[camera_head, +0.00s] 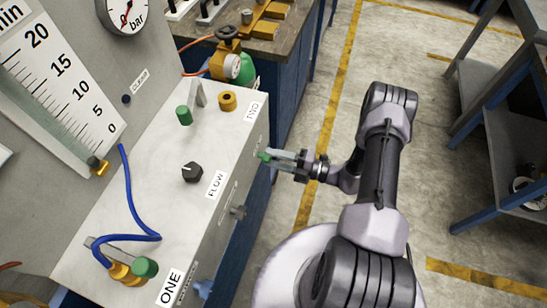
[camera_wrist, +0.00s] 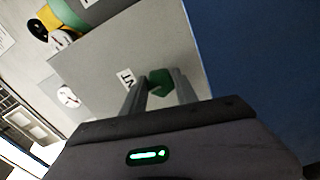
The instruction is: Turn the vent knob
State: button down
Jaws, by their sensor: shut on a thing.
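The vent knob is a small green knob (camera_head: 263,156) on the right-hand side face of the pale control box. In the wrist view the green knob (camera_wrist: 160,82) sits between the two fingers, beside a partly hidden label ending in what looks like "NT". My gripper (camera_head: 272,157) reaches it from the right, and its fingers are closed around the knob. In the wrist view my gripper (camera_wrist: 157,86) has a finger on each side of the knob. The fingers cover part of the knob, so its turn angle is hard to read.
The control box (camera_head: 150,170) carries a black flow knob (camera_head: 192,172), green knobs and a blue hose (camera_head: 138,215) on top. Open floor lies to the right, before a shelf (camera_head: 505,130).

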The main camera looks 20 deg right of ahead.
jog(key=shift+m, duration=0.4)
jog(key=c, duration=0.9)
grip_release()
jog(key=shift+c, duration=0.2)
jog(key=p+v, duration=0.3)
jog(key=v, duration=1.4)
jog(key=shift+s+d, duration=0.15)
